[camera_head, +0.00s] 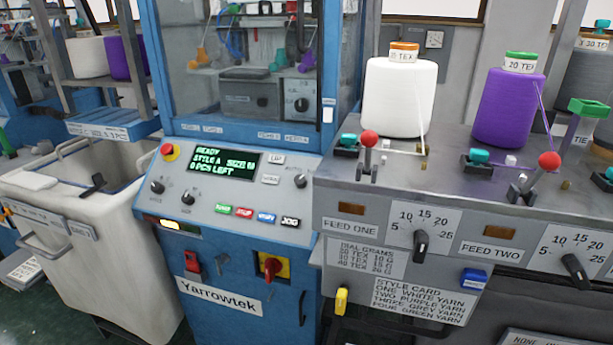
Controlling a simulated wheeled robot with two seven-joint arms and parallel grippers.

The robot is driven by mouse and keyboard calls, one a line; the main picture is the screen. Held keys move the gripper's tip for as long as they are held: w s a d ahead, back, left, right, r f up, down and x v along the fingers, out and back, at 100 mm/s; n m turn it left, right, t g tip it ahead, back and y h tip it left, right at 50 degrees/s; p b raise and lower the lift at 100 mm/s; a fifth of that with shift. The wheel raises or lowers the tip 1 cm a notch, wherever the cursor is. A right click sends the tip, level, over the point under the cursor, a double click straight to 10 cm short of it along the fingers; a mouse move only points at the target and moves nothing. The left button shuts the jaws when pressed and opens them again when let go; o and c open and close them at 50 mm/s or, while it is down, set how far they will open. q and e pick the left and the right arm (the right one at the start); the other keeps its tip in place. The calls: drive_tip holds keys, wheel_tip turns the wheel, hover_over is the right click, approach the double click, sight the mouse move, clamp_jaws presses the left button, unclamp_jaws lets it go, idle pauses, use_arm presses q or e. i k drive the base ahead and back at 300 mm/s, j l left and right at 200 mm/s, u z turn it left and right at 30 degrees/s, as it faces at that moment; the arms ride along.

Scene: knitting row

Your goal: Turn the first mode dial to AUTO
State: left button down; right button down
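A blue knitting machine marked Yarrowtek (219,297) stands in the middle, with a sloped grey control panel (225,192). Two small black dials, a left one (158,187) and one beside it (188,197), sit on the panel's left part. Another black dial (300,181) sits at the panel's right end. Their labels are too small to read, so I cannot tell which is the mode dial or where AUTO lies. The green-lit display (226,163) reads READY, STYLE A, and 0 PCS LEFT. Neither of my grippers is in view.
A red button (168,152) and a row of coloured buttons (244,212) are on the panel. A red-and-yellow switch (271,265) is below. A pale bin (120,240) stands left. The feed unit (340,200) with white (395,98) and purple (505,108) yarn cones stands right.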

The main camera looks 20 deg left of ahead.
sight(300, 180)
drive_tip(key=i+j, duration=0.15)
drive_tip(key=j, duration=0.2)
drive_tip(key=i+j, duration=0.1)
drive_tip(key=j, duration=0.25)
drive_tip(key=i+j, duration=0.15)
drive_tip(key=j, duration=0.2)
drive_tip(key=i+j, duration=0.1)
drive_tip(key=j, duration=0.25)
drive_tip(key=i+j, duration=0.15)
drive_tip(key=j, duration=0.25)
